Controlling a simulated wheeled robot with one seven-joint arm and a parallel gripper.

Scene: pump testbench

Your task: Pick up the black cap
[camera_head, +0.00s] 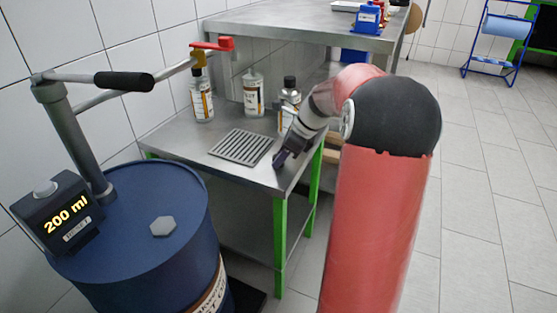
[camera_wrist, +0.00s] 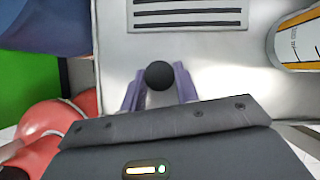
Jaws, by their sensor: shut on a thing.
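The black cap (camera_wrist: 159,75) is round and dark in the wrist view. It sits between the tips of the two purple fingers of my gripper (camera_wrist: 158,88), which is shut on it. In the head view my gripper (camera_head: 280,160) is low over the front right part of the steel table (camera_head: 190,143), right of the drain grate. The cap cannot be made out there. Whether the cap touches the table top is hard to tell.
A drain grate (camera_head: 241,147) lies in the table top. A blue drum (camera_head: 130,215) stands at the front left.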

